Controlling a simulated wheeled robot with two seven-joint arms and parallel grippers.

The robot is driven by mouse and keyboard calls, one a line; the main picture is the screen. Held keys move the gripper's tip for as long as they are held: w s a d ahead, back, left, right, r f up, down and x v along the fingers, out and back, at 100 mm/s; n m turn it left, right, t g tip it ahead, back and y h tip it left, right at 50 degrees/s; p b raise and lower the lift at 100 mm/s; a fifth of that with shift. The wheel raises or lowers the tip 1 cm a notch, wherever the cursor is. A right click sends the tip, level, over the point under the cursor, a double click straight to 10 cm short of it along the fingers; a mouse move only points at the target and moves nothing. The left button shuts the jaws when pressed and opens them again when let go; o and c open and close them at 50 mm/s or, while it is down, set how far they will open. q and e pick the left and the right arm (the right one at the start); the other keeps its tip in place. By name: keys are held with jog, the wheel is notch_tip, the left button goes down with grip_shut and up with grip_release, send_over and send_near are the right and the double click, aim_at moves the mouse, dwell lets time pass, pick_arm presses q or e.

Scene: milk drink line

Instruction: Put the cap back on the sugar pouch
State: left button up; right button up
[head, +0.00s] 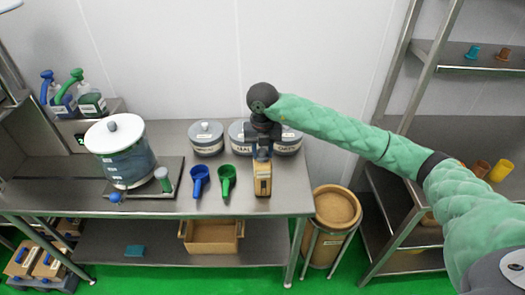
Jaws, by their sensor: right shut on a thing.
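The sugar pouch (263,182) appears to be the tan, upright pack with a pale label near the front edge of the steel table, right of the green scoop. My right gripper (263,152) points down from above, directly over the pouch's top. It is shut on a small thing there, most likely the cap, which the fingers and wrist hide. I cannot tell whether the cap touches the pouch's spout. My left gripper is not in view.
Grey lidded tubs (206,138) stand behind, partly hidden by my right wrist. A blue scoop (199,180) and a green scoop (227,180) lie left of the pouch. A large lidded vessel (124,158) stands further left. A round brown bin (336,208) is off the table's right end.

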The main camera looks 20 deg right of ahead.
jog(key=shift+f+b, duration=0.1)
jog(key=shift+b, duration=0.3)
dwell(0.5)
jog(key=o, duration=1.6)
jog(key=shift+o, duration=0.2)
jog(key=shift+r+p, duration=0.85)
jog(key=shift+r, duration=2.7)
grip_shut()
